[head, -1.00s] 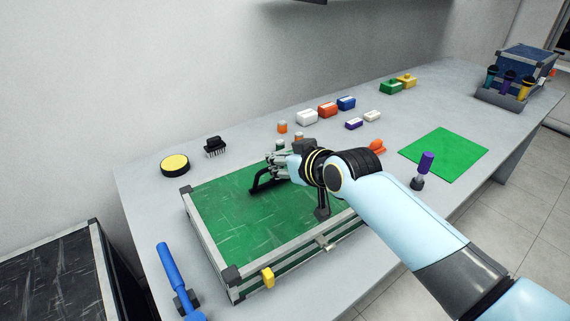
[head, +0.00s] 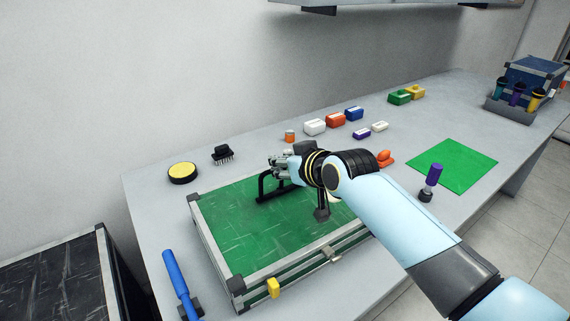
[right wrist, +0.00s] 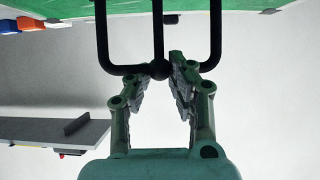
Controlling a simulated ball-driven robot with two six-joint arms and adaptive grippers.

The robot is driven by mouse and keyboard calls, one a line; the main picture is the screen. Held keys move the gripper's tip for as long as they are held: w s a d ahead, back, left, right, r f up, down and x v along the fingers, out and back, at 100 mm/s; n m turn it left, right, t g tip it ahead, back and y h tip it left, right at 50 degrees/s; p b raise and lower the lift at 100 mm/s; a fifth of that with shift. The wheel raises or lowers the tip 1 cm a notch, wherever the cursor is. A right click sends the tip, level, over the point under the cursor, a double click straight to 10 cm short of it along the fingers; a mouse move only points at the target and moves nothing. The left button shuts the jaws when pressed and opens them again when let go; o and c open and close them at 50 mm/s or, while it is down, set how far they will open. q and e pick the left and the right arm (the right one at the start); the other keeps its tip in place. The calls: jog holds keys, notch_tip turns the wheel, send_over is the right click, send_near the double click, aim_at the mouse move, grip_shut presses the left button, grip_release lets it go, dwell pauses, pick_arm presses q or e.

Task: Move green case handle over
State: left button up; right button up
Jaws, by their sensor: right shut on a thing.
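The green case (head: 270,235) lies closed on the table, with a grey metal frame and dark corners. Its black handle (head: 264,188) stands up from the green lid, partly hidden by my right gripper and wrist. My right gripper (head: 280,168) is at the top bar of the handle. In the right wrist view the black handle (right wrist: 126,68) shows as a bar with several posts and a round knob in the middle. The right fingers (right wrist: 159,88) close around that knob area. My left gripper is in neither view.
A blue-handled tool (head: 176,272) lies left of the case. A yellow-topped round button (head: 183,173) and black brush-like piece (head: 222,155) sit behind it. Several coloured blocks (head: 335,120) line the back. A green mat (head: 455,165) and purple-handled tool (head: 433,176) are at right.

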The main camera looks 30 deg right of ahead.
jog(key=shift+w+r, duration=0.2)
jog(key=shift+w+a, duration=0.1)
jog(key=shift+w, duration=0.65)
grip_shut()
jog(key=o, duration=0.9)
grip_release()
jog(key=shift+f, duration=0.15)
jog(key=shift+s, duration=0.15)
